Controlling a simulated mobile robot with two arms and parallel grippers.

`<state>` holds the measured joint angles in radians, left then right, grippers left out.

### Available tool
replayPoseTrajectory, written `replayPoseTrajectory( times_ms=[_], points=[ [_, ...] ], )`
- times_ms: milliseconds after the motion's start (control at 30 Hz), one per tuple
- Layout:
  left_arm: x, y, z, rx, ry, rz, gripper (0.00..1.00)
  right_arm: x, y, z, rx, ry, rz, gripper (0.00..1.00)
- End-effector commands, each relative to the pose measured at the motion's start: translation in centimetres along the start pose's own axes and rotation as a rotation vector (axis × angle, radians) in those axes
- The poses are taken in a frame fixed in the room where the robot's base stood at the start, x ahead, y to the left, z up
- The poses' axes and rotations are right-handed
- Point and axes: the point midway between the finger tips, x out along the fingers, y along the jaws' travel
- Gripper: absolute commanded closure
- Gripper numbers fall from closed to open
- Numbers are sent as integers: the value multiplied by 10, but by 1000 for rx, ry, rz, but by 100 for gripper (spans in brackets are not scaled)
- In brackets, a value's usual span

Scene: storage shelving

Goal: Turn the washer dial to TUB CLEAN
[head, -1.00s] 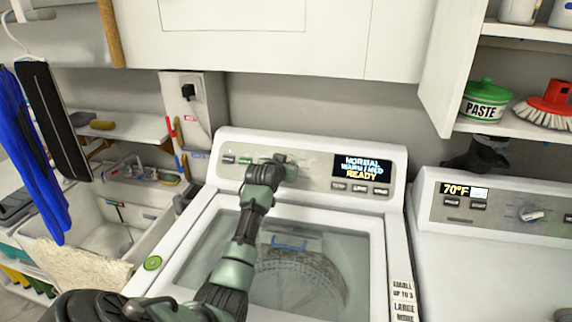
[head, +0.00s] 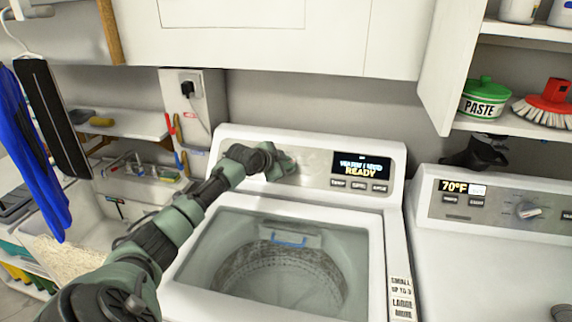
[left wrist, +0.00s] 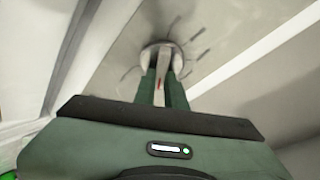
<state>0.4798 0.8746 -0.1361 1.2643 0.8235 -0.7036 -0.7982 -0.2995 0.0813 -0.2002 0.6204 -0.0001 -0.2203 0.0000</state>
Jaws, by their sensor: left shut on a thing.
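The washer (head: 255,200) stands in the middle of the head view, with its round tub open to view. Its display (head: 361,167) reads READY on the bottom line; the lines above it are too blurred to read surely. My left gripper (head: 284,165) is at the control panel, left of the display, and hides the dial there. In the left wrist view, the two fingers (left wrist: 162,68) are shut on the dial (left wrist: 161,47), a round pale knob with tick marks around it. The dial's pointer direction cannot be told. My right gripper is not in view.
A second machine (head: 490,255) with a 70°F display and its own knob stands to the right. White cabinets (head: 290,40) hang above the washer. A sink (head: 50,232) and hanging clothes are at the left. A shelf at the right holds a PASTE tub (head: 483,100) and a red brush.

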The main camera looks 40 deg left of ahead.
Motion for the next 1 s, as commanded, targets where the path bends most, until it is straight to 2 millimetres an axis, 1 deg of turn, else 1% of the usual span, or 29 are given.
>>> replayPoseTrajectory(
  times_ms=[100,467,800,1000],
  points=[
    [0,-1,0,106,0,33,100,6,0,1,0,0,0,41],
    [0,0,-1,425,2,149,100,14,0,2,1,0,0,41],
    [-1,2,-1,719,2,254,100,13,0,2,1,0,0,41],
    [-1,3,-1,860,2,305,100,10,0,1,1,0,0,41]
  ],
)
